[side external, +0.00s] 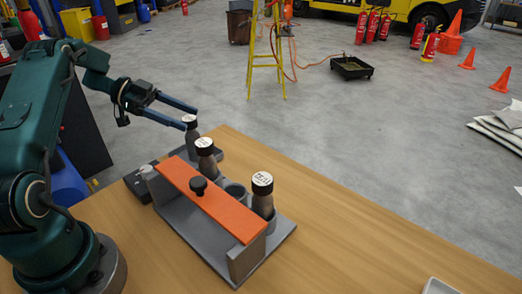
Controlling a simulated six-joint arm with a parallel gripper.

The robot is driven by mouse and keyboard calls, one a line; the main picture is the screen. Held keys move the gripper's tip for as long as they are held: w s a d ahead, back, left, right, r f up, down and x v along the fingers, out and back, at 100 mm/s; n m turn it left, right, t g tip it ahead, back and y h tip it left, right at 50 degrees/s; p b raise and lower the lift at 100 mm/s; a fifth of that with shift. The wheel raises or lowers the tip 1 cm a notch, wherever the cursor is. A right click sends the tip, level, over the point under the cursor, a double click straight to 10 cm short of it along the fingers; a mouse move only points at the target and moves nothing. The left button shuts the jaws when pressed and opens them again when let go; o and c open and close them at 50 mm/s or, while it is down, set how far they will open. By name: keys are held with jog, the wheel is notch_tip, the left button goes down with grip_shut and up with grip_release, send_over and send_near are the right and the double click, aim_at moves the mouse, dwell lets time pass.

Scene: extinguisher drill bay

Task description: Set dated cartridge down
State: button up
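Three dark bottle-shaped cartridges with black, white-labelled caps stand in a row along a grey rack (225,265). The far cartridge (192,140) is at the fingertips of my gripper (191,119). The middle cartridge (207,160) and the near cartridge (262,204) are upright in the rack, clear of my gripper. The cap labels are too small to read surely, so I cannot tell which is the dated one. My gripper's two blue fingers are apart, one on each side of the far cap; whether they press on it is not clear. The far cartridge's base is partly hidden.
An orange bar (212,200) with a black knob (198,185) runs along the rack. An empty round holder (236,191) sits between the middle and near cartridges. A white tray (440,287) is at the lower right. The wooden table (345,235) is clear between.

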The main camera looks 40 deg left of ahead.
jog(key=shift+r, duration=0.1)
jog(key=shift+s+a+r, duration=0.15)
jog(key=shift+a+r, duration=0.05)
jog(key=v, duration=0.7)
jog(key=w+d+r+n+t+y, duration=0.35)
jog(key=w+r+t+y, duration=0.35)
jog(key=r, duration=0.5)
jog(key=w+d+r+n+t+y, duration=0.4)
jog(key=w+r, duration=0.4)
jog(key=r, duration=0.4)
jog(key=s+d+f+n+g, duration=0.2)
jog(key=s+d+f+g, duration=0.4)
jog(key=s, duration=0.8)
jog(key=s+d+f+n+g, duration=0.1)
jog(key=s+d+f+g, duration=0.5)
jog(key=s+d+f, duration=0.4)
jog(key=s+f, duration=0.3)
jog(key=f, duration=0.2)
jog(key=shift+s+f+n+g, duration=0.25)
jog(key=shift+s+n+g, duration=0.1)
jog(key=shift+s+g, duration=0.05)
